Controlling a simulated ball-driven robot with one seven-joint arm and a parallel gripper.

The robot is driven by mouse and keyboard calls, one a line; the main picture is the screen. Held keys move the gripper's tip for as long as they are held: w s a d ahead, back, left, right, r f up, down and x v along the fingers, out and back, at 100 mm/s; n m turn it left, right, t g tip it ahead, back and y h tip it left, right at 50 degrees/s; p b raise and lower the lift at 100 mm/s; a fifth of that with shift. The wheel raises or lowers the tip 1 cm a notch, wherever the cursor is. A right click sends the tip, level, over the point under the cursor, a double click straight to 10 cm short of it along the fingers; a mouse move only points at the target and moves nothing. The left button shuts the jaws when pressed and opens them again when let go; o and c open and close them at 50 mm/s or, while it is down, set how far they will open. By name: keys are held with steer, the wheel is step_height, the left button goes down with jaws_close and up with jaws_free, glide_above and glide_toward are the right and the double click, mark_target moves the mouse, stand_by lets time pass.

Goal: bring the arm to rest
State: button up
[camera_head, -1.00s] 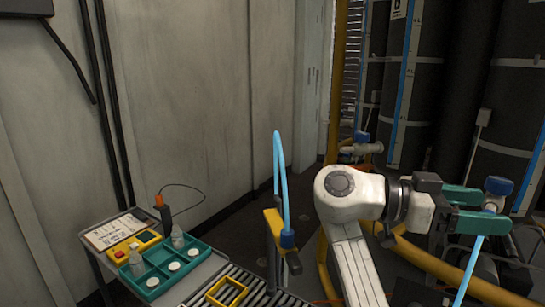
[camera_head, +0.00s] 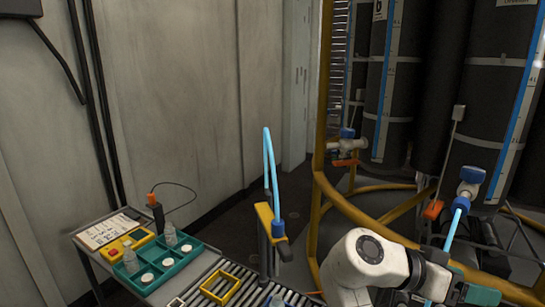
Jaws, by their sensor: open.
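My white arm (camera_head: 365,262) is bent low at the bottom right of the head view. My gripper (camera_head: 482,290), with green fingers, is at the bottom edge and partly cut off by the frame. It is open, and I see nothing held in the visible part.
A roller conveyor (camera_head: 240,270) with a yellow frame (camera_head: 221,288) lies left of the arm. A yellow post with a blue hose (camera_head: 270,175) stands beside it. A cart holds a teal tray (camera_head: 190,258) with bottles. Yellow pipe railing (camera_head: 370,205) fronts dark tanks (camera_head: 400,80).

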steer(key=s+f+n+t+y, duration=0.1)
steer(key=s+f+n+y, duration=0.5)
steer(key=f, duration=0.7)
steer(key=s+f+n+t+y, duration=0.15)
steer(key=s+f+n, duration=0.25)
steer(key=s+f, duration=0.65)
steer(key=s+a+f+n+y, duration=0.4)
steer(key=s+a+f+y, duration=0.35)
steer(key=s, duration=0.35)
step_height(320, 180, up, 15)
steer(key=p, duration=1.5)
steer(key=shift+a+r+n+h, duration=0.15)
steer(key=shift+a+n+h, duration=0.1)
steer(key=shift+n+h, duration=0.05)
